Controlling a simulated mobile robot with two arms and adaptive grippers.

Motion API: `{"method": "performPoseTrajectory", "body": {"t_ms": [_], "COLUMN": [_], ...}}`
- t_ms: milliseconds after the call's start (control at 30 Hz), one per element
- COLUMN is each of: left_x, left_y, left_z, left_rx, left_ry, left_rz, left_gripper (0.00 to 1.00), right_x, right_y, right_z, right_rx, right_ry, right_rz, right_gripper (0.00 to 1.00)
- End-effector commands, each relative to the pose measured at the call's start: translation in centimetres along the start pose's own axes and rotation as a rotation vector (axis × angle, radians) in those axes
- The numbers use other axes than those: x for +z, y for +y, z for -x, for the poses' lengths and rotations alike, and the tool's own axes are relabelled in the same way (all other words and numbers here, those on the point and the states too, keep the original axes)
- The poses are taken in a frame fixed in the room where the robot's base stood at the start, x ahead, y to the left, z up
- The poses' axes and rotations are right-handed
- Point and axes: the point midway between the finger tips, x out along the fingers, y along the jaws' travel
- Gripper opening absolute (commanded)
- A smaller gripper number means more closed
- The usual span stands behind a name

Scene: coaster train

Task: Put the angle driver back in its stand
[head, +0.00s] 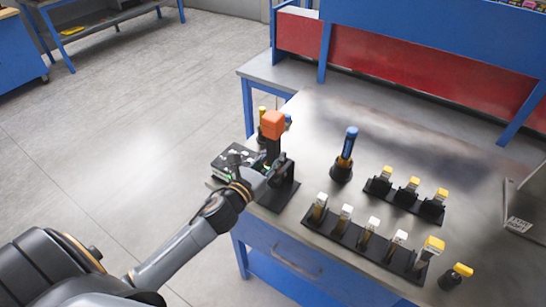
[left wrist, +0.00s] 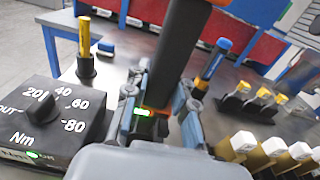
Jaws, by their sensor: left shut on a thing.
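The angle driver (head: 273,147) has a dark body and an orange block on top, and it stands roughly upright near the table's left end. Its dark body also shows in the left wrist view (left wrist: 181,45). My left gripper (head: 271,172) is shut on its lower part; the fingers also show in the left wrist view (left wrist: 158,112). A black stand (head: 285,195) is right beside and below the gripper. The gripper hides the driver's lower end, so I cannot tell whether it sits in the stand. My right gripper is not in view.
A black torque dial box (left wrist: 48,118) is at the left, close to my gripper. A blue-and-orange driver (head: 347,143) stands in a round holder to the right. Bare metal tabletop (head: 420,155) lies behind.

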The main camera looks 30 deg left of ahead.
Motion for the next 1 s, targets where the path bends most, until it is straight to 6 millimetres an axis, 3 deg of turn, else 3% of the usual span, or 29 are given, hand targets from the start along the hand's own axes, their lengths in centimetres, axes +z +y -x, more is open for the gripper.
{"method": "performPoseTrajectory", "body": {"t_ms": [1000], "left_x": [-0.9], "left_y": [-0.1], "left_z": [-0.1], "left_rx": [-0.003], "left_ry": [-0.010], "left_rz": [0.000], "left_gripper": [0.00], "right_x": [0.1], "right_y": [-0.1], "right_z": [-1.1], "right_rx": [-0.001], "right_ry": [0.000], "right_rz": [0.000], "right_gripper": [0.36]}}
